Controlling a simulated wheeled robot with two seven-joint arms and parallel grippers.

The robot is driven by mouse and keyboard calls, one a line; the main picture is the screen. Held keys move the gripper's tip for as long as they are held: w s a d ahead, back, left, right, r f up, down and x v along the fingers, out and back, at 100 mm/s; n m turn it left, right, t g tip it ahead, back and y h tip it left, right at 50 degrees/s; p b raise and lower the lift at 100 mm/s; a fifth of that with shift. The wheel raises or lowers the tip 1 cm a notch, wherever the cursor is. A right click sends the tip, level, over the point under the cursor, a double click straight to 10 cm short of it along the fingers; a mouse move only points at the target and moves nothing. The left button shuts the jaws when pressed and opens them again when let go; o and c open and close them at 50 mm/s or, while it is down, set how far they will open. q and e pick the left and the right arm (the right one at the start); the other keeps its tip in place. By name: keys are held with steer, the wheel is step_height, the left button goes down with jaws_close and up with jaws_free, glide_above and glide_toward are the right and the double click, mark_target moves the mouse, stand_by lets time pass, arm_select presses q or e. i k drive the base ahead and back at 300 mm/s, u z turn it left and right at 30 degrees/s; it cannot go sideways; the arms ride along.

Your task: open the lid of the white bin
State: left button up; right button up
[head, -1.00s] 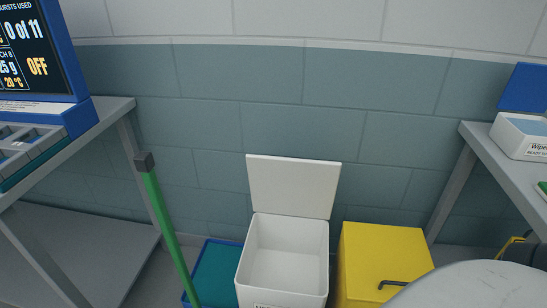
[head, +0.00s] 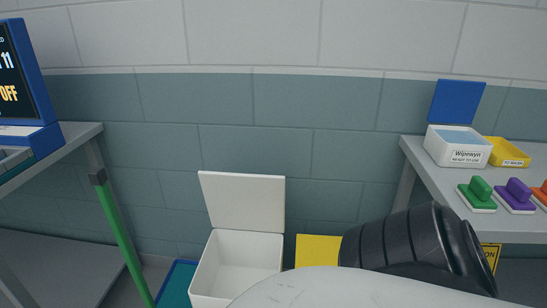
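The white bin (head: 236,262) stands on the floor at the lower middle of the head view. Its lid (head: 243,201) is raised and stands nearly upright at the back, tilted slightly, near the wall. The inside of the bin looks empty as far as it shows; its front right is hidden by a large pale rounded part, likely mine. A black ribbed part lies over the yellow bin, and I cannot tell which link it is. Neither gripper's fingers are in view.
A yellow bin (head: 318,250) stands right of the white bin, mostly covered. A blue-green tray (head: 177,284) and a green pole (head: 123,238) are at left. The right table (head: 428,162) holds a Wipewyn box (head: 458,149), a yellow tray (head: 509,153) and colored-handled blocks (head: 480,190). A blue-framed display (head: 27,85) stands at left.

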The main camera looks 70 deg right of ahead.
mark_target(245, 201)
steer(key=u, duration=0.15)
steer(key=k, duration=0.35)
steer(key=z, duration=0.95)
